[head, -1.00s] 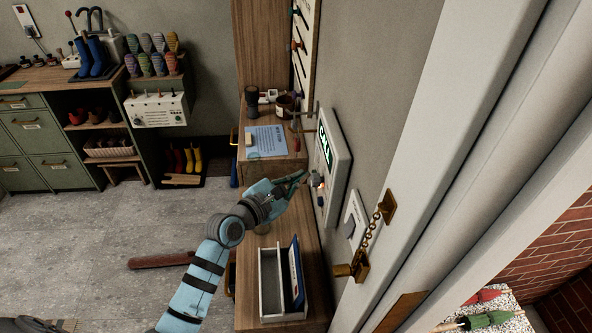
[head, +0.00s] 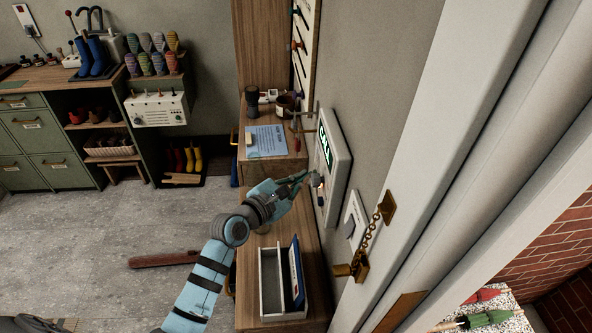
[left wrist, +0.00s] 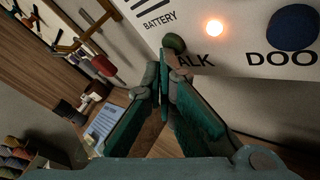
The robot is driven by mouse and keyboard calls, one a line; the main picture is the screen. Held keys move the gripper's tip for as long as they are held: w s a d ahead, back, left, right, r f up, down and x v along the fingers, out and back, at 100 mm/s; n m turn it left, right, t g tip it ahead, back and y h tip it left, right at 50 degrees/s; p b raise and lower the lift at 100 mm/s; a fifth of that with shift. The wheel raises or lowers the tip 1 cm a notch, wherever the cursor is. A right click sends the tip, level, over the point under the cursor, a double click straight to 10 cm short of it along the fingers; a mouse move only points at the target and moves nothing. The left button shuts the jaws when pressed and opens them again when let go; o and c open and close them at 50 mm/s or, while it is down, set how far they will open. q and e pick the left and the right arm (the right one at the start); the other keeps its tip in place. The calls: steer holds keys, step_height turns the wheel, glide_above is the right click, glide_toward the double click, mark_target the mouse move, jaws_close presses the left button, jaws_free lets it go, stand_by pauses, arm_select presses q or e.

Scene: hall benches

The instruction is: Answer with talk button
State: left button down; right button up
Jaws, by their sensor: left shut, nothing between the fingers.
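The white intercom panel (head: 340,148) is on the wall, with a lit green CALL sign (head: 325,146). In the left wrist view, a dark green round button (left wrist: 174,42) sits above lettering of which "ALK" shows. A larger dark blue button (left wrist: 293,27) is above "DOO", and a small lamp (left wrist: 215,28) glows between them. My left gripper (head: 304,177) is in front of the panel's lower left side. Its shut, empty fingertips (left wrist: 169,58) are just below the green button and cover the start of its lettering. I cannot tell whether they touch it.
A wooden cabinet below the panel bears an open tray (head: 272,309) with a blue upright item. Behind it, a shelf holds a blue sheet (head: 266,141) and a mug (head: 284,106). A brass door chain (head: 373,226) hangs right of the panel. The floor at left is mostly clear.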

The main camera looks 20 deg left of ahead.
arm_select(q)
steer(key=shift+d, duration=0.1)
stand_by(0.3)
steer(key=shift+s+a, duration=0.35)
steer(key=shift+a, duration=0.4)
steer(key=shift+n, duration=0.3)
steer(key=a, duration=0.1)
steer(key=s+a, duration=0.1)
steer(key=a, duration=0.1)
steer(key=s+a, duration=0.1)
steer(key=shift+s+a, duration=0.1)
steer(key=shift+a, duration=0.15)
stand_by(0.4)
